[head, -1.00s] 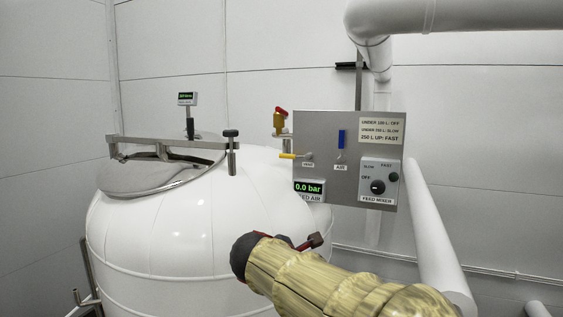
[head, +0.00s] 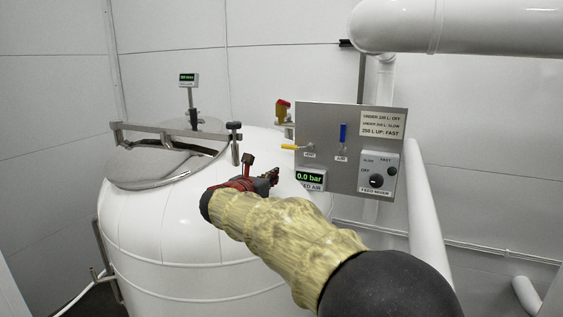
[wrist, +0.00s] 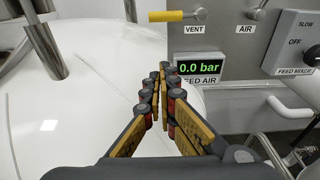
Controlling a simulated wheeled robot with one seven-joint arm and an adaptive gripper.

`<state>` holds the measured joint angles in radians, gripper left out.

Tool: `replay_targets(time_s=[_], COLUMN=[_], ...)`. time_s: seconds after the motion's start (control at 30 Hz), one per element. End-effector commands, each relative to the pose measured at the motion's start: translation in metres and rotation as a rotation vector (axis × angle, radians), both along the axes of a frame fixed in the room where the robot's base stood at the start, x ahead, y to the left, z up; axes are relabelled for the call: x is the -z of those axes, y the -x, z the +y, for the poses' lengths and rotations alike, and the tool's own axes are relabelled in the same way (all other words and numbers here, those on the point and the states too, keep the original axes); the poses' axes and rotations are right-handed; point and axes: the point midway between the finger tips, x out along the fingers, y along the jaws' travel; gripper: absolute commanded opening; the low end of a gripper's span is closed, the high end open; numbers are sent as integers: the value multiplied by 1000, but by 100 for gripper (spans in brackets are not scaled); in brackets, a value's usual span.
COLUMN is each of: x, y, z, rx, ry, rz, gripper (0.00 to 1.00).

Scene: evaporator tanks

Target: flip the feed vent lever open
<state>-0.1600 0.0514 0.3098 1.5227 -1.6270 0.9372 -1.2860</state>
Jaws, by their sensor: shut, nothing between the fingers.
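The feed vent lever is a yellow handle (head: 289,147) lying horizontal, sticking out left of the grey panel (head: 335,190) above the VENT label. It also shows at the top of the wrist view (wrist: 168,16). My gripper (head: 275,174) is shut and empty, in front of the panel's lower left edge, below the lever and beside the 0.0 bar FEED AIR display (head: 310,177). In the wrist view its fingertips (wrist: 164,68) meet below the lever, apart from it in the picture.
The blue AIR lever (head: 343,133) stands upright right of the vent lever. The FEED MIXER knob (head: 376,181) is further right. The white tank (head: 160,225) with its lid bar and clamp knob (head: 234,140) lies left. A white pipe (head: 422,200) runs right of the panel.

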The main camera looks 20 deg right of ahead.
Motion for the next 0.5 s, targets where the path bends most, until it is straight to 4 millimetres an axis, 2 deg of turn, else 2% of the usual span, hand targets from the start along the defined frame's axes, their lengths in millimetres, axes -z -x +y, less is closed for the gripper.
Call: replay_targets(time_s=[0.17, 0.5], x=[2, 10], y=[-12, -57], z=[-13, -60], rx=[3, 4], ry=[0, -2], rz=[1, 0], gripper=[0, 0])
